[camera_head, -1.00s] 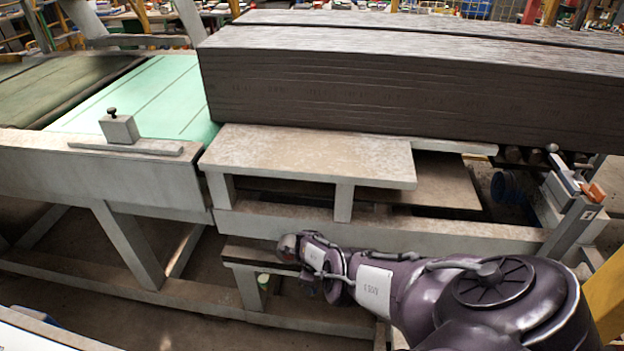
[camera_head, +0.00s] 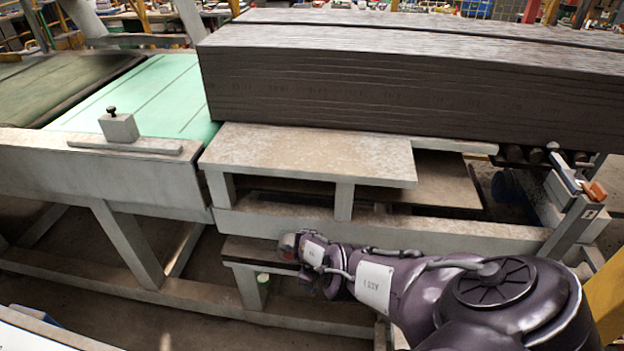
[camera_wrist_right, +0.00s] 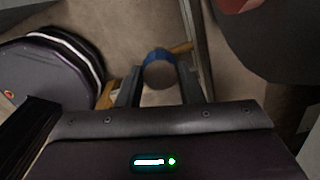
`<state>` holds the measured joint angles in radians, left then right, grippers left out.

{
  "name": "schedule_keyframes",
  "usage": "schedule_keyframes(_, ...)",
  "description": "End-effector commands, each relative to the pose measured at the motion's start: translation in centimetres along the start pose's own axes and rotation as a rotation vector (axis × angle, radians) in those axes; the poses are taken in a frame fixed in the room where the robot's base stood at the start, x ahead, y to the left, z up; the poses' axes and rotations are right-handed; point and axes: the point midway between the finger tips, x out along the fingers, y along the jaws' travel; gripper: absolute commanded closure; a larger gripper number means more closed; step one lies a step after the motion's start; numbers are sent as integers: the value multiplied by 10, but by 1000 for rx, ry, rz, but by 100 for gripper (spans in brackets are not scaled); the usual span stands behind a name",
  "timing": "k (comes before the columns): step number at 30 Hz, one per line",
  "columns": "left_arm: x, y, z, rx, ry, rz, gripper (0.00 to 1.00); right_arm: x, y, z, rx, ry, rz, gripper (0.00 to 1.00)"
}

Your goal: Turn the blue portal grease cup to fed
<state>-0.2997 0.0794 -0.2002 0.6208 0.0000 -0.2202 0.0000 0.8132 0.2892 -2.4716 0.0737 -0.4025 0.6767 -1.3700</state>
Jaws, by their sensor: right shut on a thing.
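The blue portal grease cup (camera_wrist_right: 158,56) shows in the right wrist view as a short round piece with a blue band and a dull brownish face. It sits between the two dark fingers of my right gripper (camera_wrist_right: 160,80), which is shut on it. A tan bar sticks out beside the cup at its upper right. The cup's mark or setting cannot be read. In the head view my right arm reaches in from the lower right to the low frame below the pale bench; its fingers and the cup are hidden there. My left gripper is in neither current view.
A pale bench top (camera_head: 310,158) and its lower rail (camera_head: 400,230) lie above and behind my right arm. A large dark ribbed block (camera_head: 420,85) stands behind. A green belt (camera_head: 140,95) is at left. A small green-topped piece (camera_head: 263,278) is on the low frame.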

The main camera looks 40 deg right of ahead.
Motion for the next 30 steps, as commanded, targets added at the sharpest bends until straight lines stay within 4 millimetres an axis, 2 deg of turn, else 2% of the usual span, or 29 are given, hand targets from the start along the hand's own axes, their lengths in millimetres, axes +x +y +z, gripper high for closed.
schedule_keyframes(21,22,0,3,0,-1,0,64,1,0,1,612,11,1,89)
schedule_keyframes(30,30,0,4,0,-1,0,64,1,0,1,796,15,1,89)
